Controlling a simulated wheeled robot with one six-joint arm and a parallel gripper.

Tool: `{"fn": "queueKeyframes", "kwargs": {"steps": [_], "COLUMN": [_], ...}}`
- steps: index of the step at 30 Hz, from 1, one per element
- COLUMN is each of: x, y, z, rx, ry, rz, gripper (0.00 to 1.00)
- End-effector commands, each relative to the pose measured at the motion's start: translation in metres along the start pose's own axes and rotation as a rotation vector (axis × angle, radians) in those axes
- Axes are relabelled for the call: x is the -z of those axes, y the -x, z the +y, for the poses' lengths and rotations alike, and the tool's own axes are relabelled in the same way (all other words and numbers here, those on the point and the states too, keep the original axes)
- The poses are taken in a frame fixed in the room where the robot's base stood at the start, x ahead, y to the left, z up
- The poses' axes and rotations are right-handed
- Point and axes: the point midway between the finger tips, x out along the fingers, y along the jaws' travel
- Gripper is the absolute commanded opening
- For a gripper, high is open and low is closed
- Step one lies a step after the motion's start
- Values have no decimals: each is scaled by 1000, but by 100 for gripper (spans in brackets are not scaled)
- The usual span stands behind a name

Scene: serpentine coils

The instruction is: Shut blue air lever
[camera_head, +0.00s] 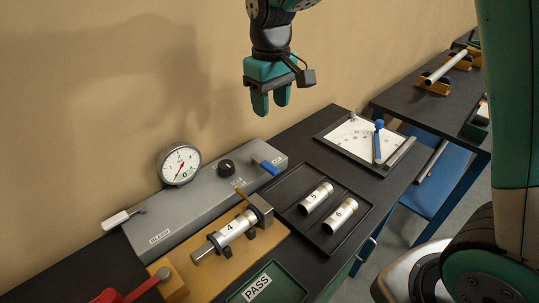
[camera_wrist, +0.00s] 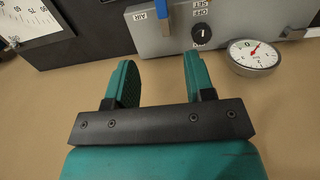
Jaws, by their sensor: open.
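The blue air lever (camera_head: 265,164) sits at the right end of the grey control box (camera_head: 188,213) in the head view. In the wrist view the lever (camera_wrist: 161,9) is at the top edge, partly cut off, beside a label reading AIR. It points away from the box's long side at an angle in the head view. My gripper (camera_head: 271,99) is open and empty, held well above the box near the wall, fingers pointing down. In the wrist view its two teal fingers (camera_wrist: 158,65) are apart, and the lever is beyond them, not touched.
A clamped cylinder marked 4 (camera_head: 231,228), a black tray (camera_head: 297,222) with cylinders and a white board (camera_head: 357,139) stand nearby.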

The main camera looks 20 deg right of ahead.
Motion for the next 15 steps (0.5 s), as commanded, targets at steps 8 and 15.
{"fn": "queueKeyframes", "kwargs": {"steps": [8,15], "x": [0,0], "y": [-49,-104], "z": [-1,-2], "rx": [0,1], "ry": [2,4], "rz": [-7,-6], "gripper": [49,49]}}
